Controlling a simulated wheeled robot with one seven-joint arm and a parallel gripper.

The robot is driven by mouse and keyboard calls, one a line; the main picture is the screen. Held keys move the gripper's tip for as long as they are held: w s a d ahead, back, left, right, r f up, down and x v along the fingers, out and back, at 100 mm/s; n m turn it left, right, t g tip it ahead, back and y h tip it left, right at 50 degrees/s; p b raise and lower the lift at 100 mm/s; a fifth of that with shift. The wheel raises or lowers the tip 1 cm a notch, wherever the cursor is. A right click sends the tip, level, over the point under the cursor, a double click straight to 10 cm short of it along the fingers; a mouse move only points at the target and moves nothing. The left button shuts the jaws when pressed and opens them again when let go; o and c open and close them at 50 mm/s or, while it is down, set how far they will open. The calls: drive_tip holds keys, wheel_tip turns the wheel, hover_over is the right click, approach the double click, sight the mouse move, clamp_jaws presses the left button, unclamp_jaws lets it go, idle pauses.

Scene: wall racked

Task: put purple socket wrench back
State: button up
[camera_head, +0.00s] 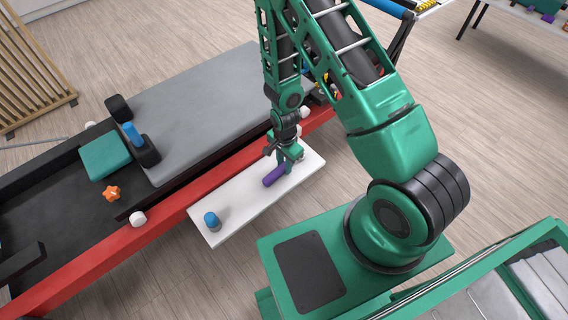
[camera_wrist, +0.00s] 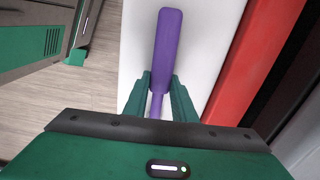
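The purple socket wrench (camera_head: 273,176) is at the white board in the head view, under my gripper (camera_head: 287,163). In the wrist view its thick purple handle (camera_wrist: 166,45) points away from me, and a thinner part runs back between the fingers. My gripper (camera_wrist: 161,82) has its two green fingers close against both sides of the wrench, with no clear gap, so it looks shut on it. The wrench's near end is hidden behind the gripper body. I cannot tell whether the wrench touches the board.
The white board (camera_head: 240,205) carries a blue-topped round object (camera_head: 211,220) at its left end. A red rail (camera_head: 165,215) runs along the board's far side. Beyond it are a grey panel (camera_head: 205,105), a green block (camera_head: 106,155) and an orange knob (camera_head: 111,193).

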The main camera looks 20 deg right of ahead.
drive_tip(key=o, duration=0.4)
drive_tip(key=shift+o, duration=0.2)
drive_tip(key=shift+r, duration=0.1)
wheel_tip(320, 180, up, 11)
drive_tip(key=shift+f, duration=0.2)
drive_tip(key=shift+w+d, duration=0.1)
drive_tip(key=s+d+r+n, duration=0.25)
drive_tip(key=d+r, duration=0.35)
drive_tip(key=r, duration=0.4)
drive_tip(key=s+d+r+n, duration=0.1)
drive_tip(key=s+d+r, duration=0.2)
drive_tip(key=d+r, duration=0.55)
drive_tip(key=s+d+r+n, duration=0.3)
drive_tip(key=s+r+n, duration=0.1)
drive_tip(key=s+r, duration=1)
drive_tip(key=s, duration=0.4)
